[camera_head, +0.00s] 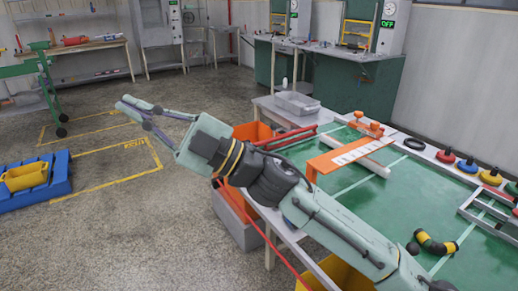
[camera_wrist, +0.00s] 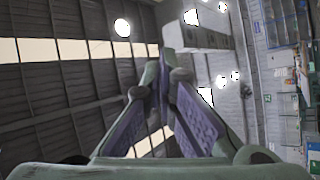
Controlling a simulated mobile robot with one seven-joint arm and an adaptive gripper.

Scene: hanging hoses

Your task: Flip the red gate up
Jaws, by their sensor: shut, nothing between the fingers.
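Red bars show at the left end of the green-topped table in the head view. A short red bar (camera_head: 287,135) runs along the table's far left corner, and a long thin red bar (camera_head: 268,240) slants down along its near left side. I cannot tell for sure which of them belongs to the red gate; my arm hides part of this area. My gripper (camera_head: 121,106) is shut and empty, held in the air left of the table and apart from the bars. In the wrist view its fingertips (camera_wrist: 172,62) meet against the ceiling; no gate shows there.
The table (camera_head: 365,190) carries an orange-and-white bracket (camera_head: 350,152), coloured discs and a black-yellow hose piece (camera_head: 436,243). Grey bin (camera_head: 297,103) stands behind; orange (camera_head: 252,131) and yellow (camera_head: 345,275) bins are near its left side. Open floor lies left, with a blue pallet (camera_head: 60,180).

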